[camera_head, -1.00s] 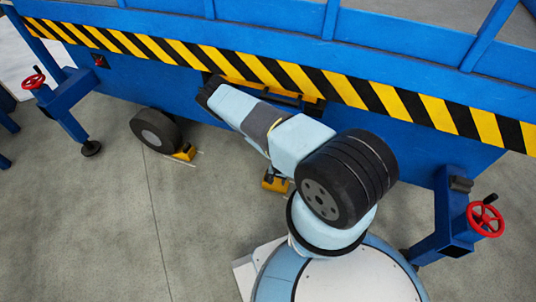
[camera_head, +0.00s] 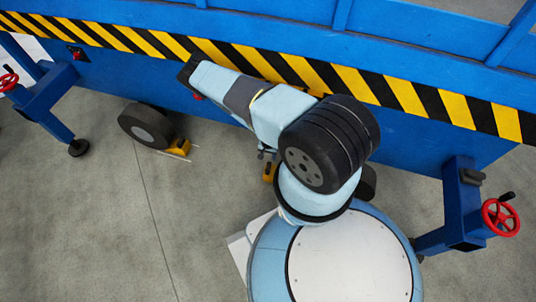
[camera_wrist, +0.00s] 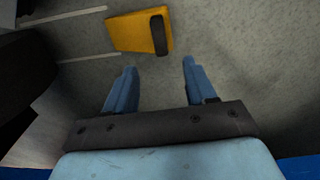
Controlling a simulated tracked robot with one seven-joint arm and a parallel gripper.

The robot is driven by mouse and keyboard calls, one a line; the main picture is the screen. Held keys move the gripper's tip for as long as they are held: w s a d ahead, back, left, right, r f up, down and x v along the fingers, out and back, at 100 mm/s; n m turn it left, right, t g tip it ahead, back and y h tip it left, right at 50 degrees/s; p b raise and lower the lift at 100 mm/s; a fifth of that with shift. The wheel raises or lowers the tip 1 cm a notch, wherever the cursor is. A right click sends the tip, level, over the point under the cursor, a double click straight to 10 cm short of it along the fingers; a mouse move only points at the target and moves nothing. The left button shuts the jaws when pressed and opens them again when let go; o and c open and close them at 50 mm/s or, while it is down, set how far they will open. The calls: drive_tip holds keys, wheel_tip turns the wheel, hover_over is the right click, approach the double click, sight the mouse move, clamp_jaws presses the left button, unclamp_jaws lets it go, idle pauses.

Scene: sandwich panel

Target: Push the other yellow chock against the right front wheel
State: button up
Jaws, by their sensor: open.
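One yellow chock (camera_head: 178,148) sits at the left wheel (camera_head: 145,126) in the head view. The other yellow chock (camera_head: 268,172) stands on the floor between the wheels, partly hidden by my arm. In the wrist view a yellow chock (camera_wrist: 132,32) with a dark strip on its right lies beyond my fingertips, apart from them. My gripper (camera_wrist: 159,66) is open and empty; in the head view only a small part of it shows under my arm. The right front wheel (camera_head: 367,182) is mostly hidden behind my arm. A dark shape, probably this wheel (camera_wrist: 22,75), fills the wrist view's left edge.
The blue trailer side with a striped band (camera_head: 300,70) runs across behind my arm. A blue support leg with a red handwheel (camera_head: 500,217) stands at right, another leg (camera_head: 50,105) at left. Pale floor lines (camera_wrist: 85,58) lie left of the chock. Floor at left front is clear.

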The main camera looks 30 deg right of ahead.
sight(269, 167)
wheel_tip(269, 167, down, 14)
drive_tip(key=shift+r, duration=0.1)
idle(0.6)
drive_tip(key=shift+c, duration=0.4)
drive_tip(key=shift+s+d, duration=0.1)
clamp_jaws()
